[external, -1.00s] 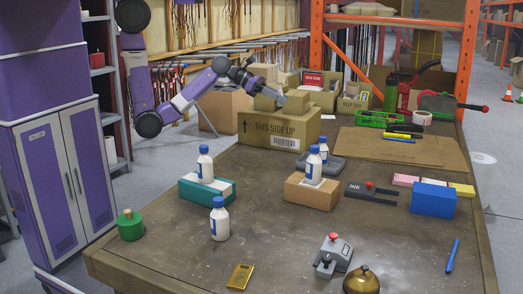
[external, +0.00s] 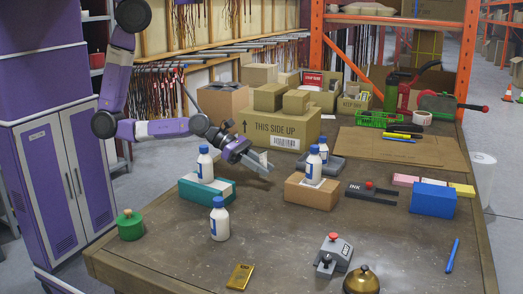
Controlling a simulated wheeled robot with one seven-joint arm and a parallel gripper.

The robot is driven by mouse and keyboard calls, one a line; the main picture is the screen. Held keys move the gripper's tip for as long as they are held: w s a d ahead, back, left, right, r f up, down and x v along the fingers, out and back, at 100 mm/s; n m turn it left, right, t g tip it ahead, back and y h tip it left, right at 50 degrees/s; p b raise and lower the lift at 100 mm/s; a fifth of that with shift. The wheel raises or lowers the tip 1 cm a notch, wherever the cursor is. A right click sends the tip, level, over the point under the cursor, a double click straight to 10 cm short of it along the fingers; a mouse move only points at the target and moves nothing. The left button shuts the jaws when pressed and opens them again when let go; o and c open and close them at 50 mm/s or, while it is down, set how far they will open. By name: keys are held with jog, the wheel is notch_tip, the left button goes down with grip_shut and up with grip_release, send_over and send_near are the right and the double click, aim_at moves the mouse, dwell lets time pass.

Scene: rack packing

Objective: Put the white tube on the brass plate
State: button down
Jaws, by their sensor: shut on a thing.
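My gripper (external: 260,162) is above the table, pointing down to the right, between the teal box and the brown carton. It is shut on a small pale thing that looks like the white tube; the fingers largely hide it, so its shape is hard to tell. The brass plate (external: 240,276) lies flat near the table's front edge, well in front of my gripper, and nothing is on it.
White bottles with blue caps stand on the teal box (external: 222,191), on the table (external: 219,224) and on the brown carton (external: 311,194). A green round pot (external: 131,227), a grey device (external: 333,257) and a brass bell (external: 361,281) stand near the front. The table around the plate is clear.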

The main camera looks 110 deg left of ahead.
jog(key=shift+s+d+p, duration=0.5)
jog(key=shift+s+d, duration=0.05)
jog(key=shift+s, duration=0.05)
jog(key=shift+s+d+r+p, duration=0.35)
jog(key=shift+d+p, duration=0.15)
jog(key=shift+p, duration=0.1)
jog(key=w+d+r+m+h+p, duration=0.2)
jog(key=d+r+p, duration=0.1)
jog(key=r, duration=0.4)
notch_tip(320, 180, up, 8)
jog(key=m+g+h+b, duration=0.2)
jog(key=m+h+b, duration=0.2)
jog(key=b, duration=0.9)
send_over(234, 284)
notch_tip(234, 284, down, 20)
jog(key=shift+r+b, duration=0.2)
jog(key=shift+b, duration=0.65)
jog(key=shift+f, duration=0.15)
